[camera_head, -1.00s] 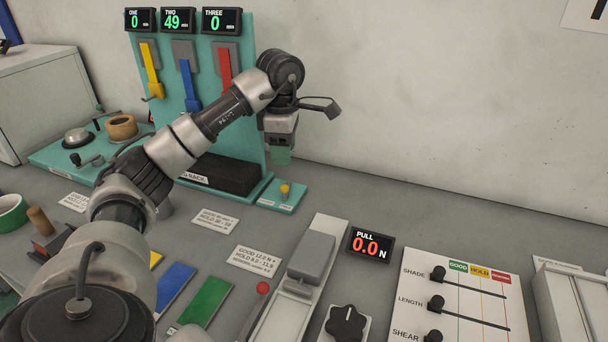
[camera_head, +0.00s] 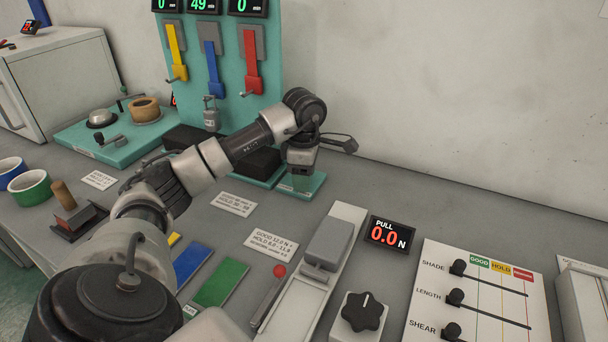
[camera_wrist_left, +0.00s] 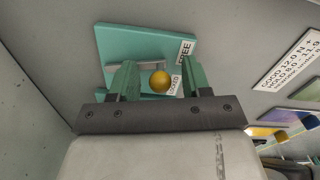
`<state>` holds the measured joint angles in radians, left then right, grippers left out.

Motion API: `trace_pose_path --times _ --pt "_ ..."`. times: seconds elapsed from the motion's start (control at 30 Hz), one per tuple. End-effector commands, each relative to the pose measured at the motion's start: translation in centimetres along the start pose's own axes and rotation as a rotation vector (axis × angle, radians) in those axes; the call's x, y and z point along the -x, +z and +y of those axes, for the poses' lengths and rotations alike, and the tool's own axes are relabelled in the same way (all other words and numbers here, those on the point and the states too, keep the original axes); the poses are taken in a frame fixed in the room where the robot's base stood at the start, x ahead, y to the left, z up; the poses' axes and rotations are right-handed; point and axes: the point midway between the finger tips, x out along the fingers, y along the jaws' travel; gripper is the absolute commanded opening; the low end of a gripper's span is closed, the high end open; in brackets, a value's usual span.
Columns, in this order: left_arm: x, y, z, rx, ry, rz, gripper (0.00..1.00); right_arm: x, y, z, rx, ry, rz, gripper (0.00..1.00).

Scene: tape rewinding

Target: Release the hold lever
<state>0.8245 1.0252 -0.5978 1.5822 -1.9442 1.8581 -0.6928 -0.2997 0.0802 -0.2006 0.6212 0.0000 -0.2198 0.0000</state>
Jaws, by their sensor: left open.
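The lever has a yellow ball knob (camera_wrist_left: 160,81) and stands on a small teal base (camera_wrist_left: 146,45) with a grey bar. The base carries a label reading FREE and a second label, partly covered, ending in "CKED"; the knob is beside the second one. In the head view the base (camera_head: 313,186) shows beneath my left gripper (camera_head: 299,168), which hides the knob. My left gripper also shows in the wrist view (camera_wrist_left: 158,82), open, with its green fingers on either side of the knob. I cannot tell whether they touch it. My right gripper is not in view.
A teal stand (camera_head: 275,60) with yellow, blue and red strips rises behind the arm. A black block (camera_head: 190,139) lies at its foot. A grey pull device (camera_head: 328,243), a black dial (camera_head: 362,312) and a slider panel (camera_head: 490,260) lie nearer. Bench right of the lever is clear.

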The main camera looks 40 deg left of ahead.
Motion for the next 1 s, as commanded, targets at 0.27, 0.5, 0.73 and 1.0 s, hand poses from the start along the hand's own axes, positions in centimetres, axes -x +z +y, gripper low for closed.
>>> trace_pose_path --times 0.27,0.5,0.73,1.0 --pt "0.02 0.0 -0.01 0.0 -0.001 0.0 0.2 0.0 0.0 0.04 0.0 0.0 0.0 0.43" --pt "0.12 0.09 0.0 0.014 -0.001 0.0 0.0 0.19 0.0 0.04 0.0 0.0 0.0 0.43" --pt "0.12 0.74 0.06 0.134 -0.002 0.001 0.0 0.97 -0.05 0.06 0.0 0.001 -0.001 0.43" --pt "0.01 0.79 0.08 0.141 -0.001 0.0 0.0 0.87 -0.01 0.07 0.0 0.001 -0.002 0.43"
